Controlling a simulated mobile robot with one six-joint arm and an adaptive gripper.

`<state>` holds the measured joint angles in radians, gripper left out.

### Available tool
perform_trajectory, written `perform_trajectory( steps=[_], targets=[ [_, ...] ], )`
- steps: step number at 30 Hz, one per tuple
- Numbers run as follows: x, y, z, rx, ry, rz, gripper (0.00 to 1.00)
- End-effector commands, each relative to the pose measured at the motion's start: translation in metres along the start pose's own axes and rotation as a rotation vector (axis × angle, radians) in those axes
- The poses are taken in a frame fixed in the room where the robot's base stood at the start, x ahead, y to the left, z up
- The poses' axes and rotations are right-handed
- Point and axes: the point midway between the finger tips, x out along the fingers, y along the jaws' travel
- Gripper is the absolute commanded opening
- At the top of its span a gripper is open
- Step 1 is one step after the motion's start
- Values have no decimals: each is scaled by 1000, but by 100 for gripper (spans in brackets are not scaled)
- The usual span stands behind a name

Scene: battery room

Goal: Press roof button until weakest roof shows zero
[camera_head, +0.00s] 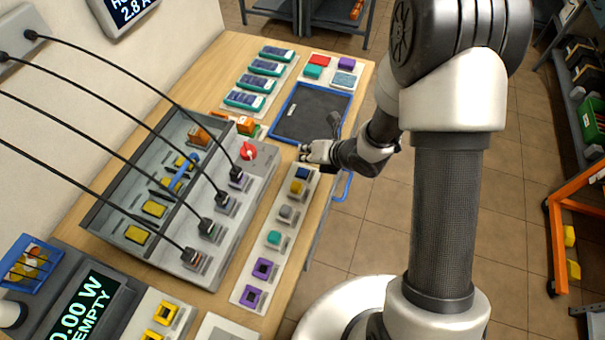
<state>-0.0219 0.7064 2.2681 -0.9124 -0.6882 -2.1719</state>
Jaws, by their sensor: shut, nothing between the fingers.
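My gripper (303,153) is shut and empty. It is above the far end of a pale strip (271,256) on the wooden bench, close to the blue block there; whether it touches anything I cannot tell. The strip carries a blue block (303,173), a yellow block (296,187), a grey block (286,211), a teal block (274,238) and two purple square frames (262,268). No label tells me which part is the roof button. A display at the lower left (85,310) reads "0.00 W EMPTY". A cut-off display (128,10) at the top left shows "2.8 A".
A grey open box (122,186) with black cables, plugs and a red knob (249,151) fills the bench's left. A blue-rimmed dark tray (325,118) lies beyond my gripper. Teal-edged modules (254,83) stand behind. An orange frame (562,215) is on the floor at right.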

Motion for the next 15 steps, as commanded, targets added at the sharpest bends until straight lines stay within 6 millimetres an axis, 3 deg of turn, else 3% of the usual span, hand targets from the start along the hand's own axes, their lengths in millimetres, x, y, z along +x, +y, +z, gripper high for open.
perform_trajectory(
  steps=[6, 15],
  targets=[
    [23, -16, -16, -1, -1, 1, 0],
    [26, -18, -18, 0, -1, 0, 0]
  ],
)
